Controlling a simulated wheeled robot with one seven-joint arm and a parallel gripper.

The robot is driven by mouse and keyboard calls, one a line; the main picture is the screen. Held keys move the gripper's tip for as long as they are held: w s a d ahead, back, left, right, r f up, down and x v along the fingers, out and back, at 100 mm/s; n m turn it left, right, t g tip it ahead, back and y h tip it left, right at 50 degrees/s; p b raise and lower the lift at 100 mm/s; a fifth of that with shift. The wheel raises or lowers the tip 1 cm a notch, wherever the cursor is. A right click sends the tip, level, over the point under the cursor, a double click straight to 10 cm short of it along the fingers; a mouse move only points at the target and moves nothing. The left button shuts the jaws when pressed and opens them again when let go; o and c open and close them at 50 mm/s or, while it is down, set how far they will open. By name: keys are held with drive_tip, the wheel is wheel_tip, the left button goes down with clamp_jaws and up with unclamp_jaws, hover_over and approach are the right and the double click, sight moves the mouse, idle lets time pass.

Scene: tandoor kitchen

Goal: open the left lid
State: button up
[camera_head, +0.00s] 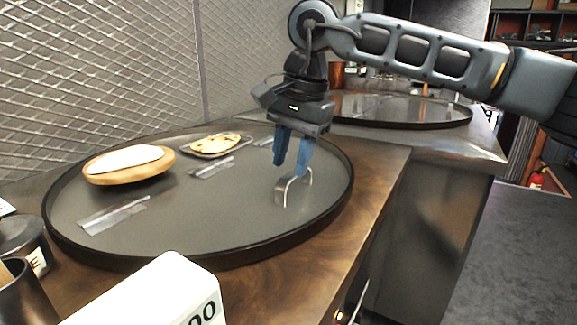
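The left lid (190,222) is a large round grey disc with a dark rim, lying flat in the wooden counter in front of me. A metal arch handle (294,187) stands up near its right edge. My gripper (291,168) points down with two blue fingers just above the handle. The fingers are apart with nothing visible between them. The right fingertip is close to the top of the arch; I cannot tell whether it touches.
A round wooden board with white dough (130,178), a small plate with flatbread (214,145) and clear flat strips (112,214) appear on the lid. A second round lid (400,110) lies behind. A white box (150,295) and dark containers (22,245) stand at front left. A mesh wall borders the left.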

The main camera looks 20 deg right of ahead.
drive_tip(key=shift+w+a+f, duration=0.1)
drive_tip(key=shift+w+f, duration=0.05)
drive_tip(key=shift+f, duration=0.8)
clamp_jaws()
